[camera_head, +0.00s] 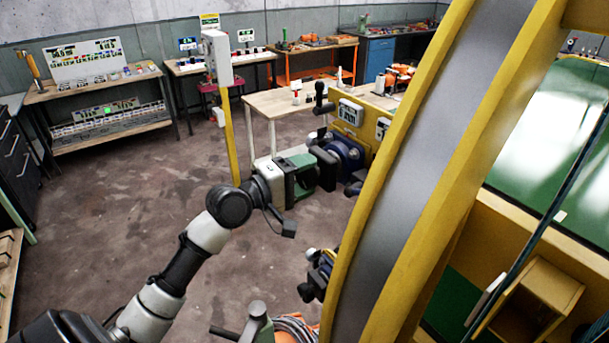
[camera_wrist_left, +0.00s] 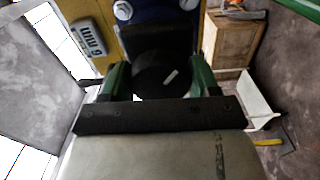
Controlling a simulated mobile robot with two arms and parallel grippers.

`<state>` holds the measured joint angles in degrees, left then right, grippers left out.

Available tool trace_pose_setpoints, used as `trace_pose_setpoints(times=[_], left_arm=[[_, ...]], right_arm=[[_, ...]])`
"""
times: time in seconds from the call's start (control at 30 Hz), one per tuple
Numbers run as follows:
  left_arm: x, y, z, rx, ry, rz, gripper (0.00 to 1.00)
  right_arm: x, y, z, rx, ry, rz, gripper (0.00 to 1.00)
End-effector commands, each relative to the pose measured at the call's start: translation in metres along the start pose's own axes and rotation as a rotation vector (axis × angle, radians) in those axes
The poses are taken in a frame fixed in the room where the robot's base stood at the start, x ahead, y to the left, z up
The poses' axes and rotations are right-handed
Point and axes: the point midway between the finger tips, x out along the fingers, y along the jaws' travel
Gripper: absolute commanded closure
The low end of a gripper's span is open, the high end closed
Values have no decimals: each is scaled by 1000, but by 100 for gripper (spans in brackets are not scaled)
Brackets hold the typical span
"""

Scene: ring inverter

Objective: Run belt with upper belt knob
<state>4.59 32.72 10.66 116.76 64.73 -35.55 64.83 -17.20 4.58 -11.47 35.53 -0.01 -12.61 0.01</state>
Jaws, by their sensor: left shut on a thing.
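The yellow ring machine (camera_head: 430,150) fills the right half of the head view. My left gripper (camera_head: 322,168) reaches to this panel and is shut. In the left wrist view, its green-edged fingers (camera_wrist_left: 160,84) are closed around a round black knob (camera_wrist_left: 155,75) with a small white mark. The panel (camera_wrist_left: 104,60) shows beside the knob there. My right gripper is not in view.
A wooden table (camera_head: 277,104) stands behind the panel. A grey box on a yellow post (camera_head: 228,135) stands left of my gripper. More benches line the back wall. The concrete floor (camera_head: 120,210) at left is clear.

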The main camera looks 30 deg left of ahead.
Motion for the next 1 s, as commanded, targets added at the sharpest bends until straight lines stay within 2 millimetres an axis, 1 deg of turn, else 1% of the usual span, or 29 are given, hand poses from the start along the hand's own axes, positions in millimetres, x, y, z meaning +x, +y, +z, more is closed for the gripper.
trace_pose_setpoints(times=[0.13,0.17,0.3,0.57,0.67,0.77,1.0], left_arm=[[0,-1,0,0,-1,-3,62],[0,-1,0,0,-1,-3,34],[0,-1,0,1,-1,-2,13],[0,0,0,2,0,-1,13],[-5,-2,0,1,1,-1,13],[-18,-5,0,2,0,-2,13],[-68,-7,0,3,1,-4,13]], right_arm=[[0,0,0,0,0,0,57],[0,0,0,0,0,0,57],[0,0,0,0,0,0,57],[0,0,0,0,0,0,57],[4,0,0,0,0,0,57],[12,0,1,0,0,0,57],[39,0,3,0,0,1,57]])
